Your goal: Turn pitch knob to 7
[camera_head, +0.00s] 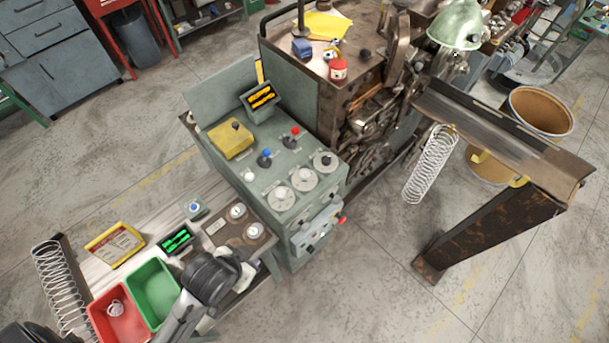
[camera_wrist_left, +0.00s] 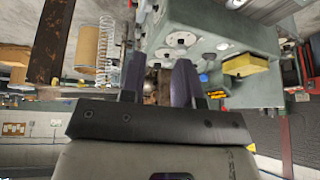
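The grey control panel (camera_head: 265,165) has three round white dials with knobs: the near dial (camera_head: 281,198), the middle dial (camera_head: 303,179) and the far dial (camera_head: 324,161). Their labels and numbers are too small to read, so I cannot tell which is the pitch knob. My left gripper (camera_head: 246,276) is low beside the bench's right end, in front of the panel and apart from the dials. In the left wrist view, its two dark fingers (camera_wrist_left: 157,82) are spread with nothing between them; white dials (camera_wrist_left: 181,39) show beyond. My right gripper is not in view.
The bench holds a red bin (camera_head: 122,324), a green bin (camera_head: 153,291), a green-lit display (camera_head: 176,239) and small dials (camera_head: 238,211). A yellow box (camera_head: 230,139) sits on the panel. A spring (camera_head: 431,165) hangs by the coiler at right. Open floor lies in front.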

